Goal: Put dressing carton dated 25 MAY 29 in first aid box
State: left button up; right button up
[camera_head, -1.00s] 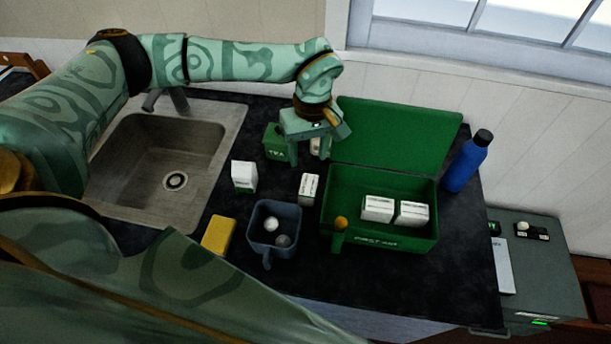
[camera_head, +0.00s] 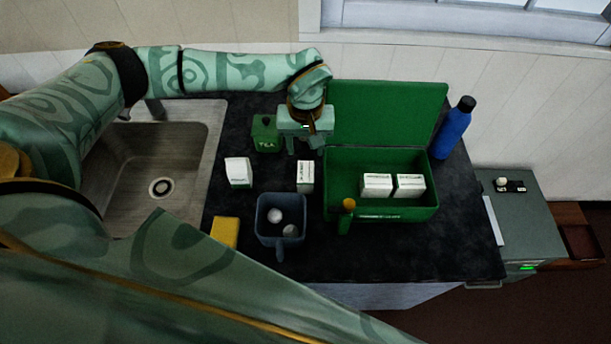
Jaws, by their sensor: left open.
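A white carton (camera_head: 305,176) stands on the dark counter just left of the first aid box. A second white carton (camera_head: 238,172) stands further left, near the sink. Two more white cartons, one on the left (camera_head: 376,186) and one on the right (camera_head: 410,186), are inside the open green first aid box (camera_head: 391,214). Their printed dates are too small to read. My left gripper (camera_head: 304,149) is open and empty, pointing down just behind the carton beside the box. My right gripper is not in view.
A green tea tin (camera_head: 265,134) stands left of my left gripper. A blue-grey container (camera_head: 282,240) with round items and a yellow block (camera_head: 225,232) are in front. A blue bottle (camera_head: 453,128) stands right of the raised lid (camera_head: 388,115). The sink (camera_head: 150,165) is left.

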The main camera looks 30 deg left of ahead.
aim_at(306, 170)
pick_arm(q)
notch_tip(306, 170, down, 11)
jog(key=shift+f+b, duration=0.15)
jog(key=shift+b, duration=0.3)
jog(key=c, duration=0.8)
